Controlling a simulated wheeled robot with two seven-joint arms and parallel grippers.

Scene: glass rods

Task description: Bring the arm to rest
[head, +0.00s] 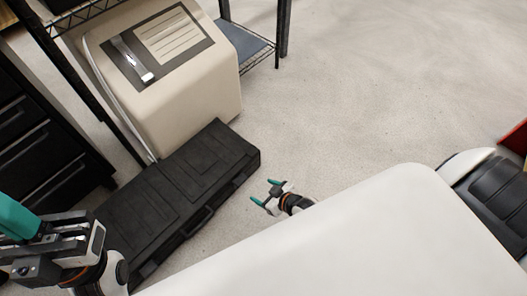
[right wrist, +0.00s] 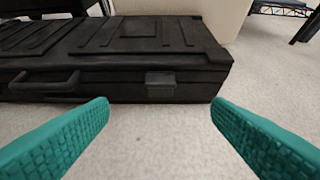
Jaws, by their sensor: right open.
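My right gripper (head: 262,191) is low over the floor, just right of the black case. Its two teal fingers are spread apart. In the right wrist view the fingers (right wrist: 160,108) stand wide apart with nothing between them, and the black case lies beyond the tips, not touched. My left gripper (head: 45,240) is large at the lower left edge of the head view, partly cut off. A teal part and grey metal parts of it show, but its jaw opening is unclear. No glass rods are visible.
The flat black case (head: 180,190) lies on the floor, its handle side also visible in the right wrist view (right wrist: 120,80). A beige machine (head: 190,95) stands behind it beside a wire rack (head: 284,25). A dark drawer cabinet (head: 40,125) is at left.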

